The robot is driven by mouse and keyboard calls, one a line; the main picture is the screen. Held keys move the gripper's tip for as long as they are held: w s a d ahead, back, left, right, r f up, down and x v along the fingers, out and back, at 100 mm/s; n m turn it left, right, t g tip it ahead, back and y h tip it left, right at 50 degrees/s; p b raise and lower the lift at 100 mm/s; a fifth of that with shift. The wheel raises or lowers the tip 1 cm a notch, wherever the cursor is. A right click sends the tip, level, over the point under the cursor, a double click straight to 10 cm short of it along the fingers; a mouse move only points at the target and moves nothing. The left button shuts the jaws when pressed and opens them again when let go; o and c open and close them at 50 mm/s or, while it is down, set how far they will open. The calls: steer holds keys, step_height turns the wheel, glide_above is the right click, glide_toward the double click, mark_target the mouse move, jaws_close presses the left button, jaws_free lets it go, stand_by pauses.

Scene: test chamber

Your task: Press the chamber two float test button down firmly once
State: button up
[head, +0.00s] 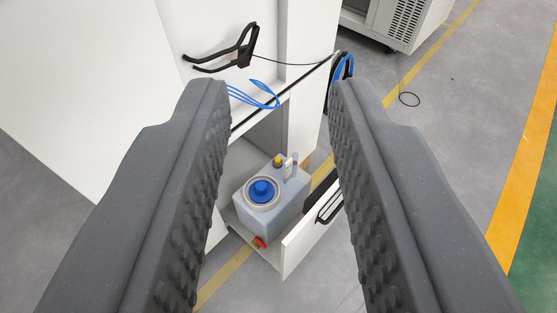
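A pale grey-blue tank (280,207) stands in an open lower compartment of a white cabinet, between my fingers in the picture. On its top are a large round blue cap (262,190) in a light ring, a small yellow-topped part (278,161) behind it, and a small upright whitish piece (290,167). I cannot tell which part is the chamber two float test button; no label is legible. My gripper (279,88) is open and empty, its two dark ridged fingers wide apart. Nothing shows it touching the tank. The fingers hide parts of the cabinet on both sides.
The white pull-out front (300,242) with a black handle (329,207) stands open beside the tank. A red part (260,242) sits low in front. Blue tubes (252,96) and a black bracket (227,52) are above.

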jaws_close()
